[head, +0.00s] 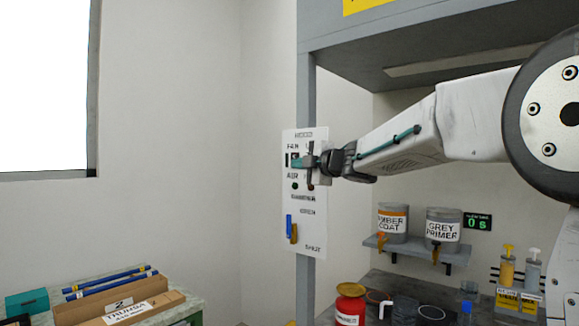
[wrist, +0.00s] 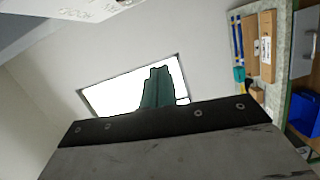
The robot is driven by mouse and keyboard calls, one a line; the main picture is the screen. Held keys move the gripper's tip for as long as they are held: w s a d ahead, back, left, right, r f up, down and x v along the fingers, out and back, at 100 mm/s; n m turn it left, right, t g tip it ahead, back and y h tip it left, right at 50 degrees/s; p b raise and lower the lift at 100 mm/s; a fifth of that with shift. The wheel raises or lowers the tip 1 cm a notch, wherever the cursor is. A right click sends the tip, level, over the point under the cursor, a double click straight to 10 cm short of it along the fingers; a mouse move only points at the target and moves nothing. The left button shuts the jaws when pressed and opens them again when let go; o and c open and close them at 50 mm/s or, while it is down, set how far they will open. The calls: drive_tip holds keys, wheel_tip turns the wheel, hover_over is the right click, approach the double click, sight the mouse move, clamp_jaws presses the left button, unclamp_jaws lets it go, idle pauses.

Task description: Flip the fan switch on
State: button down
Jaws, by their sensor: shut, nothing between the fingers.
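The white hood control panel (head: 313,225) is fixed to the grey post of the hood in the head view. Under its FAN label is a dark switch (head: 288,160), partly covered by my gripper, so its position cannot be told. My gripper (head: 301,162) is shut and empty, its teal fingertips in front of the panel right at the fan switch. Whether they touch it cannot be told. In the wrist view the shut teal fingers (wrist: 158,88) point up over a bright window; a corner of the panel (wrist: 85,10) shows at the top left, the switch not visible there.
Below on the panel are an AIR label, a blue handle (head: 289,227) and an orange handle (head: 294,234). A shelf holds an amber coat pot (head: 393,223) and a grey primer pot (head: 443,230). A red can (head: 349,305) stands below. Left of the panel is bare wall.

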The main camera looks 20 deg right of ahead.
drive_tip(key=w+d, duration=0.2)
drive_tip(key=w, duration=0.9)
drive_tip(key=shift+w+f, duration=0.25)
drive_tip(key=shift+f, duration=0.1)
drive_tip(key=shift+d, duration=0.1)
